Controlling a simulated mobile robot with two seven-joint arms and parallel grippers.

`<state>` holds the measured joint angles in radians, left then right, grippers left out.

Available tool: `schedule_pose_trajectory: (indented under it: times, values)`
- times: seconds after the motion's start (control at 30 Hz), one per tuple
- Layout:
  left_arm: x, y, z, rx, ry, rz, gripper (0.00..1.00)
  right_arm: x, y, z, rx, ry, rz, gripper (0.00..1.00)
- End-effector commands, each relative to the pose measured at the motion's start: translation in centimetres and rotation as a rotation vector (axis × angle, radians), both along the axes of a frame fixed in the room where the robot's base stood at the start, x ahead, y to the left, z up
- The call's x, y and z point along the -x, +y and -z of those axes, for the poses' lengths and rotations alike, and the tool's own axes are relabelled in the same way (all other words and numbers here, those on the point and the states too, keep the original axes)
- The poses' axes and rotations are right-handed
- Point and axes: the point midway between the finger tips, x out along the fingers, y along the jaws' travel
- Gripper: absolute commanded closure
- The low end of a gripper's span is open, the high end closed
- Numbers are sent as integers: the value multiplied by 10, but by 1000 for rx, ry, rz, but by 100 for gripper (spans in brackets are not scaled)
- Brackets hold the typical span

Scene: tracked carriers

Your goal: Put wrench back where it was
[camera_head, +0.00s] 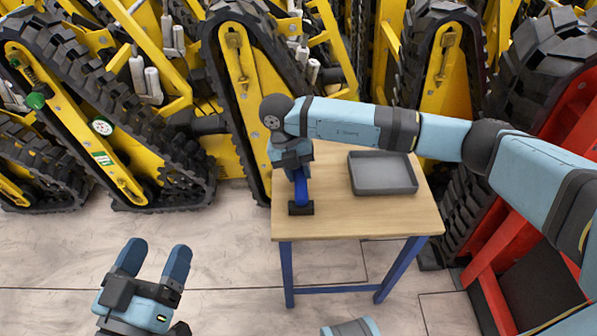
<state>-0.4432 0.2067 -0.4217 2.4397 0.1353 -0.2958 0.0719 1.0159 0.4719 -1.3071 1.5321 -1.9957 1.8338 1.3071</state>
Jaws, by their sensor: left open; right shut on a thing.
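A wooden-topped table (350,218) with blue legs stands in the middle. My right gripper (298,172) is over its left part, pointing down, and is shut on a deep blue thing with a black end, which appears to be the wrench (302,193). The black end is low, close to or on the table top near the front left edge; I cannot tell whether it touches. The gripper hides the wrench's upper part. My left gripper (156,254) is open and empty at the lower left, over the floor and away from the table.
A grey shallow tray (387,190) sits on the right of the table and looks empty. Yellow tracked carriers (245,85) stand close behind the table, and a red one (497,240) is at its right. The floor (228,250) left of the table is clear.

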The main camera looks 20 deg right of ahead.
Motion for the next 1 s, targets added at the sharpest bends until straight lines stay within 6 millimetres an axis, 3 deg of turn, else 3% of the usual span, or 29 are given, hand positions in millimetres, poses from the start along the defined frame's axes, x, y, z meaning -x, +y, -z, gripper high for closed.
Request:
schedule_pose_trajectory:
  times: [0.3,0.33,0.4,0.43,0.77,1.0]
  values:
    - [0,0,1,0,2,0,24,0,0,2,-1,-1,0,100]
    - [0,0,0,-1,3,1,24,0,0,2,0,0,0,63]
    - [0,0,0,-1,3,1,24,0,0,1,0,0,0,47]
    - [0,0,0,0,2,0,24,0,0,1,0,0,0,44]
    - [0,0,-3,0,-1,0,24,-1,1,-4,-1,-1,0,44]
    - [1,2,-23,27,-56,-18,24,-9,10,-46,-1,-3,-1,44]
